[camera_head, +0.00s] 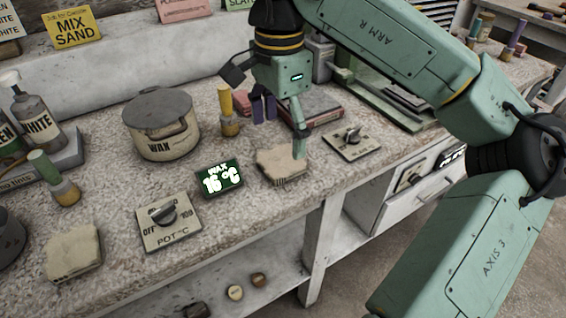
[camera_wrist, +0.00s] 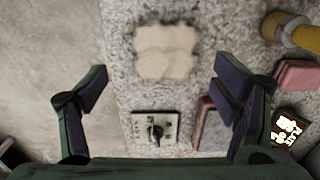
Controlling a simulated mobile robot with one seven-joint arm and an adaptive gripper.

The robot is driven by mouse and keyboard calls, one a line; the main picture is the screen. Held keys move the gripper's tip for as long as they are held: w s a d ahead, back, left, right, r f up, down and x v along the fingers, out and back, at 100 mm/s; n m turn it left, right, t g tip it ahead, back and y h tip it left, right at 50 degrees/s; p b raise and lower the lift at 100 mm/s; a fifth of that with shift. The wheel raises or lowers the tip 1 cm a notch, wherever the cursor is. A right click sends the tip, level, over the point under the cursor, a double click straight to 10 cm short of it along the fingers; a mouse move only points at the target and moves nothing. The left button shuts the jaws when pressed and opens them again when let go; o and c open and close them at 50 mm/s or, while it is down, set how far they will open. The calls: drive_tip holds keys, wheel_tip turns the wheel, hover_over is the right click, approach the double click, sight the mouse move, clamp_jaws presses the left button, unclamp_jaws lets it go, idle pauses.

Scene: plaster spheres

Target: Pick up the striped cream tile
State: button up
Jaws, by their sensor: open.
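A cream tile (camera_head: 281,166) lies near the front edge of the bench in the head view, to the right of the wax display. It also shows at the top middle of the wrist view (camera_wrist: 165,50), pale and uneven; I cannot make out clear stripes. A second cream tile or pad (camera_head: 74,252) lies at the front left of the bench. My gripper (camera_wrist: 160,84) is open and empty, its two fingers wide apart. In the head view it is above and close to the first tile, with one finger in front of part of it.
A wax pot (camera_head: 160,124), a temperature display (camera_head: 219,179) and a pot dial (camera_head: 168,221) stand left of the tile. Another dial plate (camera_head: 352,142) is to its right. A brush with a yellow handle (camera_head: 227,108) stands behind it. The bench's front edge is close.

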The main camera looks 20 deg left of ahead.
sight(281, 160)
drive_tip(key=shift+w+f+p, duration=0.2)
drive_tip(key=shift+f+p, duration=0.1)
drive_tip(key=shift+f, duration=1.4)
drive_tip(key=shift+w+f+p, duration=0.2)
drive_tip(key=shift+f+p, duration=0.05)
drive_tip(key=shift+f, duration=1.45)
drive_tip(key=shift+a, duration=0.1)
drive_tip(key=shift+c, duration=0.6)
drive_tip(key=c, duration=1.3)
